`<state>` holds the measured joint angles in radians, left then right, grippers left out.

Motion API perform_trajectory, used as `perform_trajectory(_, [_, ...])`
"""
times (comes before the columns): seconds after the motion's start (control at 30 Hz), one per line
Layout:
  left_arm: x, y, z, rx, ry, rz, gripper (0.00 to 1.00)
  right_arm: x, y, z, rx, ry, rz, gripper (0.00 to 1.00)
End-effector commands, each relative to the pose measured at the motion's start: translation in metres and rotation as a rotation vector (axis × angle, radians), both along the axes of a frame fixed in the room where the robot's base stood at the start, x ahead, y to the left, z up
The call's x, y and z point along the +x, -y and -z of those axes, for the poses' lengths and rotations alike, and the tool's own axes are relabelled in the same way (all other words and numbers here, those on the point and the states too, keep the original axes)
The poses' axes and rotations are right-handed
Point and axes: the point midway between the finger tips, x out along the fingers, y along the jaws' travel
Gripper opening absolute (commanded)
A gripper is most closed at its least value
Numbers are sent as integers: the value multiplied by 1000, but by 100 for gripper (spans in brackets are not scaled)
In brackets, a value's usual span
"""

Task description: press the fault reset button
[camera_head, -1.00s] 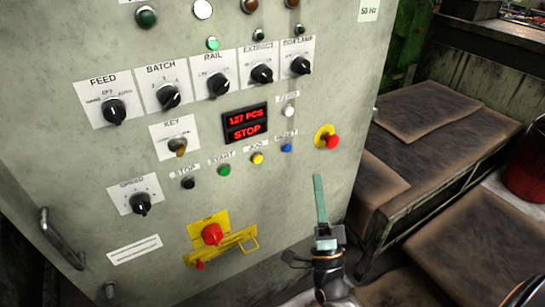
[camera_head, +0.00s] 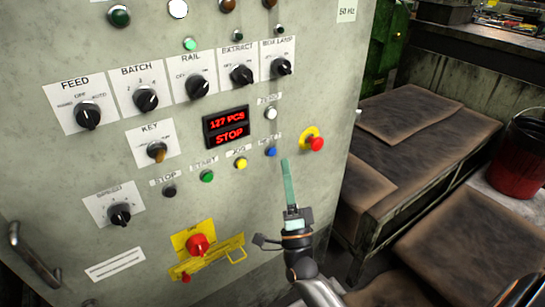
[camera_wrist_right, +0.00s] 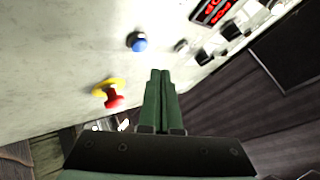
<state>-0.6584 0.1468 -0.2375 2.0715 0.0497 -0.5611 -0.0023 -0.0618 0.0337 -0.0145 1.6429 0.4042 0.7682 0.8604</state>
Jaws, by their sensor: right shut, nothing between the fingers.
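A small blue button (camera_head: 271,151) is at the right end of the lower button row on the grey control panel (camera_head: 150,215). The label above it is too blurred to read for certain. The blue button also shows in the wrist view (camera_wrist_right: 138,42), up and left of the fingertips. My right gripper (camera_head: 285,162) has its long green fingers shut together and empty. In the head view its tips are just below and right of the blue button. In the wrist view the fingers (camera_wrist_right: 160,75) show a gap to the button. My left gripper is not in view.
A red mushroom button (camera_head: 317,144) on a yellow collar is close right of the blue button. Yellow (camera_head: 241,163), green and black buttons are to its left, a white one (camera_head: 271,114) above. The display (camera_head: 227,126) reads 127 PCS, STOP. A worn bench (camera_head: 430,140) stands at right.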

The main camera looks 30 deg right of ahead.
Motion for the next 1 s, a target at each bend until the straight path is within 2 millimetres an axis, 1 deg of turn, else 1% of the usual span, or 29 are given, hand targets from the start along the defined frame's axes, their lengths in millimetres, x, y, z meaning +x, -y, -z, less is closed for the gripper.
perform_trajectory(0.03, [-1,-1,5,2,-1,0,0,6,0,2,1,2,0,0])
perform_trajectory(0.1, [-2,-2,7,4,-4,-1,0,13,-1,2,1,2,0,0])
perform_trajectory(0.3, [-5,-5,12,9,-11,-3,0,22,-2,1,0,-1,0,0])
perform_trajectory(1.0, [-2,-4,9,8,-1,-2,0,23,-2,0,0,-1,-1,0])
